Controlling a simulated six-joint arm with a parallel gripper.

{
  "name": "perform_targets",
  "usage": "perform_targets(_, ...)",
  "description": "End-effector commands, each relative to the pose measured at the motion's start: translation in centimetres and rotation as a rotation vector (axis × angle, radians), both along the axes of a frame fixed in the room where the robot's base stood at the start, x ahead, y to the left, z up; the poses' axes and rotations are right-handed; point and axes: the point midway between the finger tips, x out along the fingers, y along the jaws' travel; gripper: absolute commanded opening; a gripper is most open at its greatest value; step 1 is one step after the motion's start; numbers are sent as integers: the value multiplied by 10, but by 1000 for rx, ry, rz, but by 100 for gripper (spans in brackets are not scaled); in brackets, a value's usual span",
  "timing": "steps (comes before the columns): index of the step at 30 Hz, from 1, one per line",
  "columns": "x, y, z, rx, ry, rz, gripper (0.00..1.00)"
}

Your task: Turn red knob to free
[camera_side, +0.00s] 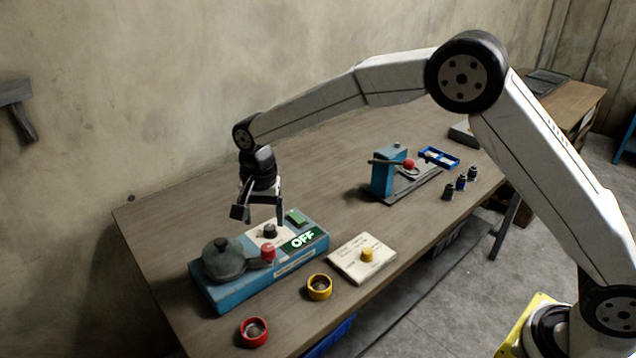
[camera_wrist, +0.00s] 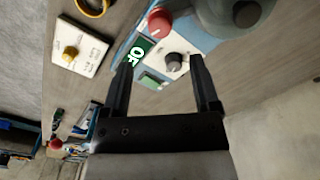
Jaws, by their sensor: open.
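A blue box (camera_side: 216,295) stands on the table at the left. A red knob (camera_side: 267,252) sits on its near side, beside a dark dome-shaped drum (camera_side: 223,259). In the wrist view the red knob (camera_wrist: 159,22) is beyond my fingertips. A black knob (camera_side: 269,231) sits on a white plate on the box. A green display (camera_side: 302,239) reads OFF. My gripper (camera_side: 266,218) is open, pointing down above the black knob. In the wrist view this knob (camera_wrist: 173,62) appears between the fingers of my gripper (camera_wrist: 161,64). Contact cannot be told. No "free" marking is legible.
A yellow ring (camera_side: 319,287) and a red ring (camera_side: 253,331) lie in front of the box. A pale board (camera_side: 362,259) with a yellow knob lies to its right. A blue device with a red ball (camera_side: 409,163) and several small bottles stand farther right. The table behind is clear.

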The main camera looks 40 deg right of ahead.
Motion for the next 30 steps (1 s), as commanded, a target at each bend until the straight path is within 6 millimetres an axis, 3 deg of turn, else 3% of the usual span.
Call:
perform_targets(11, 0, 0, -11, -1, 2, 0, 78)
perform_targets(24, -1, 0, -61, -1, 3, 1, 78)
perform_targets(30, 0, 0, -75, 0, 1, 1, 78)
